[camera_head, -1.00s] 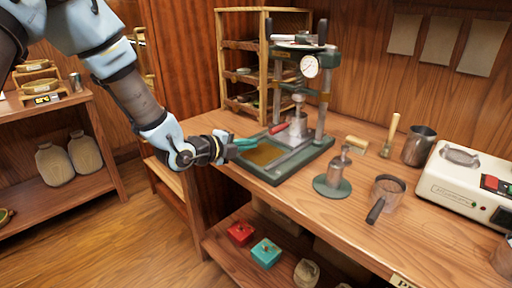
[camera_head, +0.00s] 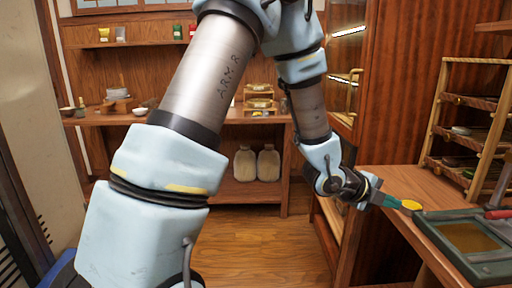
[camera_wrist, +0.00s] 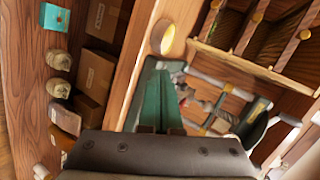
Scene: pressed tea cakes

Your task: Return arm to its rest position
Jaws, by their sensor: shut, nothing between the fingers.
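My gripper (camera_head: 395,202) is at the end of my arm, over the left end of the wooden workbench (camera_head: 391,178). Its teal fingers also show in the wrist view (camera_wrist: 160,100), close together and empty. A small yellow round thing (camera_head: 411,205) shows just beyond the fingertips, and it also shows in the wrist view (camera_wrist: 163,37). I cannot tell whether the fingers touch it. My arm is bent and reaches across the middle of the head view.
The green press base (camera_head: 470,240) lies right of my gripper. A wooden rack (camera_head: 475,125) stands behind on the bench. A back shelf (camera_head: 262,193) holds two pale jars (camera_head: 268,162). Open floor (camera_head: 250,235) lies between. In the wrist view, a teal box (camera_wrist: 54,17) is at upper left.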

